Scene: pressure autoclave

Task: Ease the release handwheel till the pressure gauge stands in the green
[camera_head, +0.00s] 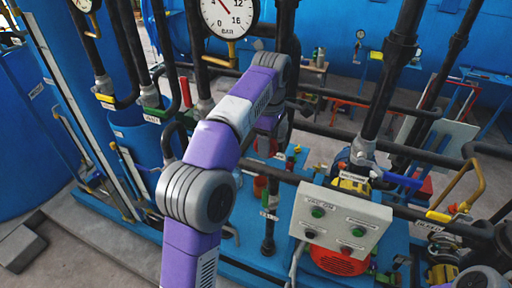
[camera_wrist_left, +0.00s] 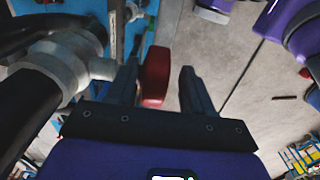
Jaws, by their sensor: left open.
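The pressure gauge (camera_head: 229,17) is a round white dial at the top of the head view, its upper part cut off. Its red needle points to the upper left; I cannot make out a green band. My left arm rises in front of the pipes, and its gripper is mostly hidden behind the forearm there. In the left wrist view my left gripper (camera_wrist_left: 160,88) is open. A red part (camera_wrist_left: 155,74), seemingly the release handwheel seen edge-on, lies between the fingers, close to the left one. A grey pipe fitting (camera_wrist_left: 68,62) is beside it. My right gripper is out of view.
A grey control box (camera_head: 340,222) with green buttons stands right of my left arm. Black pipes (camera_head: 394,70) and a yellow lever (camera_head: 466,190) crowd the right side. A blue tank (camera_head: 35,140) stands at the left. Grey floor (camera_wrist_left: 245,105) shows below in the wrist view.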

